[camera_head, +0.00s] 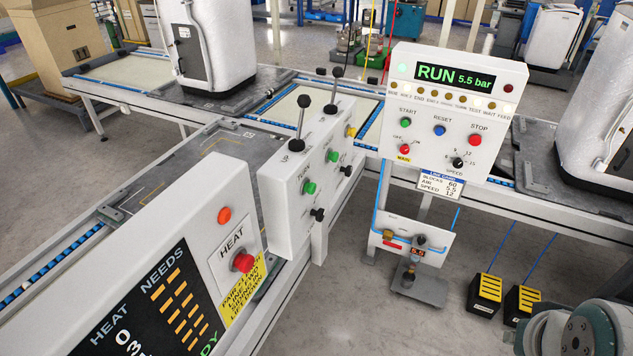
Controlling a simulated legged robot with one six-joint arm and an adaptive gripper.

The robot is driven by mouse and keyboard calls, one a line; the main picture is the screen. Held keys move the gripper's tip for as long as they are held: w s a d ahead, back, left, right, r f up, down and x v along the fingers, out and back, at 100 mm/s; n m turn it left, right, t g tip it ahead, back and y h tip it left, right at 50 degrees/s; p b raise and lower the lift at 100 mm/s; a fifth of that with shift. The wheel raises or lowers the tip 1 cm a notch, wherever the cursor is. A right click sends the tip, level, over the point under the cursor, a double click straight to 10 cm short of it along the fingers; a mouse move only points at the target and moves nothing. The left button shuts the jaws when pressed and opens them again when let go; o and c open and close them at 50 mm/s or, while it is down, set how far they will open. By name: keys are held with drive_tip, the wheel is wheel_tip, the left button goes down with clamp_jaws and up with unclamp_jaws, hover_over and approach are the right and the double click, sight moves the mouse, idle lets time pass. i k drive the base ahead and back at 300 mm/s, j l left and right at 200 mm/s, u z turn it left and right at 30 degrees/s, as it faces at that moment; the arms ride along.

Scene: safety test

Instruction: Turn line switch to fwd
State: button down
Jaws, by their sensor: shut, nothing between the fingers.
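A white control box (306,175) stands in the middle, beside the conveyor. It carries black levers with ball tops, such as the front lever (300,118), green buttons (309,188) and black knobs (317,214). Its labels are too small to read surely, so I cannot tell which control is the line switch or where it points. A yellow label (243,290) on the heat panel seems to mention line fwd and lift down. My gripper is not in view; only a rounded part of my arm shows at the bottom right corner.
The run panel (450,110) reads RUN 5.5 bar and has start, reset and stop buttons. The heat panel (200,270) with a red button fills the lower left. White machines (205,40) stand on the conveyors. A valve stand (415,245) and black-yellow pedals (487,292) are on the floor.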

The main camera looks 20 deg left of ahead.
sight(319, 215)
drive_tip(key=i+l+u, duration=0.15)
drive_tip(key=u, duration=0.2)
drive_tip(key=i+l+u, duration=0.2)
drive_tip(key=u, duration=0.2)
drive_tip(key=i+l+u, duration=0.1)
drive_tip(key=l+u, duration=0.25)
drive_tip(key=j, duration=0.1)
